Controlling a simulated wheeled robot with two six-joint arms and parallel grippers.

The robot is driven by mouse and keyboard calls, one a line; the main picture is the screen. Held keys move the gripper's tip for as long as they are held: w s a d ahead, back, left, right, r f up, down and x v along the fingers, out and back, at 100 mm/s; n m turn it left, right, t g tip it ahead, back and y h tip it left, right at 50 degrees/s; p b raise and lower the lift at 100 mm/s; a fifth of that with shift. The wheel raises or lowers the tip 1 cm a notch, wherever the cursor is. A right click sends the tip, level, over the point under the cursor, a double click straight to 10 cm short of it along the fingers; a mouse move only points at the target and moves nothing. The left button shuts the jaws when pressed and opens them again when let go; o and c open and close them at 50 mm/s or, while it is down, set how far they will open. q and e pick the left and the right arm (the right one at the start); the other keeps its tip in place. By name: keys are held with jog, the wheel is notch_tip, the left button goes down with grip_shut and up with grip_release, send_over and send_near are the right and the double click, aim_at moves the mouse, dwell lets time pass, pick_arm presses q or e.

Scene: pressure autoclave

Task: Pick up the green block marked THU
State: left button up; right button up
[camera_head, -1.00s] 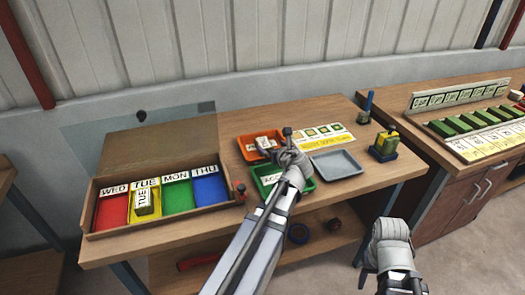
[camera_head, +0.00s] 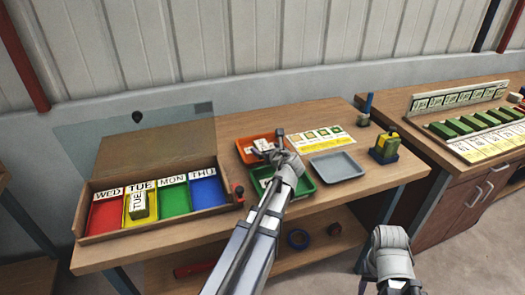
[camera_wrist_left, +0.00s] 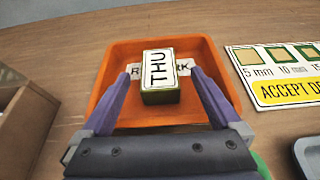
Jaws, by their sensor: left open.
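The block marked THU (camera_wrist_left: 160,78) has a white labelled top and green sides. It lies in the orange tray (camera_wrist_left: 117,62), over the tray's partly hidden label. In the head view the block (camera_head: 262,144) shows small, with my gripper just to its right. My left gripper (camera_head: 279,138) is over the tray area. In the left wrist view its two fingers (camera_wrist_left: 165,74) are open, one on each side of the block; I cannot tell whether they touch it. My right gripper (camera_head: 388,262) is low at the right, off the table, its fingers not clear.
A box with red, yellow, green and blue compartments (camera_head: 108,216) stands at the left, with a TUE block (camera_head: 138,205) in the yellow one. A green tray (camera_head: 305,185) is partly under my left arm. A grey tray (camera_head: 337,166) and a yellow sign (camera_head: 322,139) lie to the right.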

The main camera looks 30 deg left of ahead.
aim_at(263, 146)
pick_arm(q)
jog(key=b+x, duration=0.1)
jog(key=x, duration=0.2)
jog(key=shift+w+a+f, duration=0.1)
jog(key=shift+w+a, duration=0.15)
jog(key=shift+a, duration=0.1)
jog(key=shift+c, duration=0.3)
jog(key=c, duration=1.4)
notch_tip(263, 146, up, 10)
jog(key=p, duration=1)
